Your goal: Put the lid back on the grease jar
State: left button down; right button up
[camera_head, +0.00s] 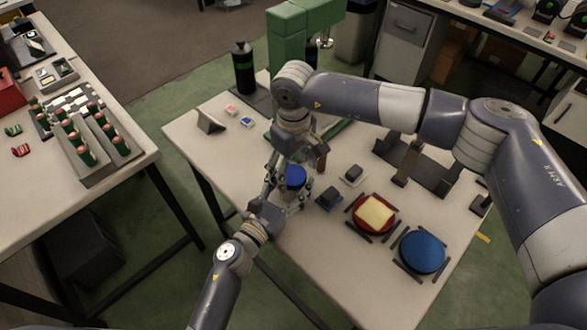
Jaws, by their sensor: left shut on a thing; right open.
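A blue round lid-like top (296,176) shows near the middle of the table, between my two grippers. The grease jar's body cannot be made out clearly under it; the fingers hide most of it. My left gripper (288,200) comes in low from the front left and is shut on what appears to be the jar, just below the blue top. My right gripper (291,166) points down from above, open, with its fingers close around the blue top. I cannot tell whether they touch it, or whether the blue top is fully seated.
Right of the grippers are small dark blocks (329,196), a red round dish with a yellow pad (357,219) and a blue disc (421,250). Dark stands (430,174) and a green press (287,38) stand behind. A side table (133,166) holds several green-and-red cylinders.

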jog(key=shift+r, duration=1.95)
notch_tip(320, 180, up, 4)
jog(key=shift+f, duration=0.25)
jog(key=shift+f, duration=0.1)
jog(key=shift+w+f, duration=0.1)
jog(key=shift+f, duration=3.85)
jog(key=shift+c, duration=0.4)
